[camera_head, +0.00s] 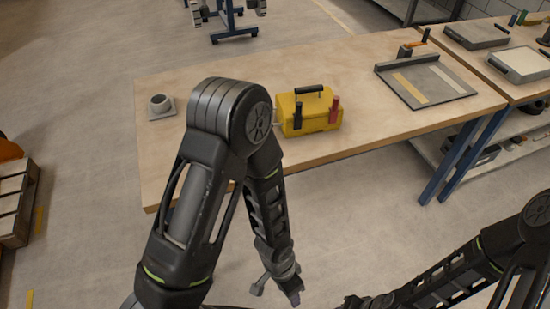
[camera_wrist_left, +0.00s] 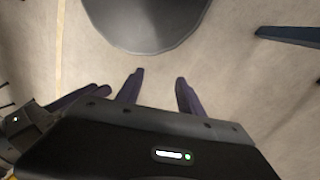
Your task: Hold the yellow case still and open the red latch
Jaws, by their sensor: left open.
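The yellow case (camera_head: 316,120) stands upright on the wooden workbench, near its front edge, in the head view. It has a black handle on top, a red latch (camera_head: 334,110) on the right of its front and a black latch (camera_head: 298,116) on the left. The red latch looks upright against the case. My left gripper (camera_head: 276,292) hangs in front of the bench, apart from the case, open and empty. Its two spread fingers also show in the left wrist view (camera_wrist_left: 159,80). My right gripper (camera_head: 370,301) is partly cut off at the bottom edge; its jaws are unclear.
The workbench (camera_head: 220,85) has free room around the case. A small grey cup-like fixture (camera_head: 160,106) sits at its left. A grey tilting tray (camera_head: 426,82) with two strips lies at the right. My left arm partly covers the bench's front left.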

